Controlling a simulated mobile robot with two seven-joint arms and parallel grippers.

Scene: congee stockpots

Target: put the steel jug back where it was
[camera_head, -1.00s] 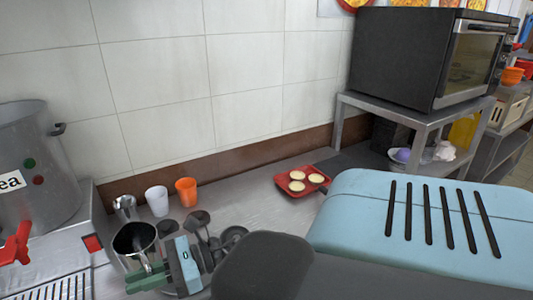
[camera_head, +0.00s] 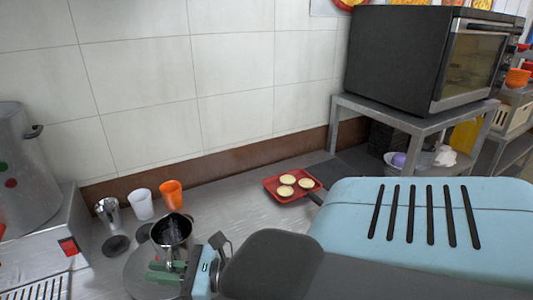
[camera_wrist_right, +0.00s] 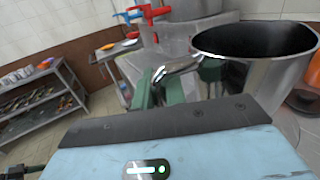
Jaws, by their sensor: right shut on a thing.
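The steel jug (camera_head: 173,234), shiny with a dark interior, is upright in the head view, over the counter in front of the cups. Its rim and side also show large in the right wrist view (camera_wrist_right: 262,72). My right gripper (camera_head: 166,272) has green fingers and is shut on the jug's handle. The wrist view shows the handle (camera_wrist_right: 178,70) between the green fingers. Whether the jug's base touches the surface below is hard to tell. My left gripper is in neither current view.
A small steel cup (camera_head: 108,212), a white cup (camera_head: 141,205) and an orange cup (camera_head: 171,194) stand behind the jug. A round grey disc (camera_head: 138,281) and dark round pieces (camera_head: 115,246) lie close by. A red tray (camera_head: 274,188) with pale rounds is farther right. A large urn (camera_head: 25,170) stands left.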

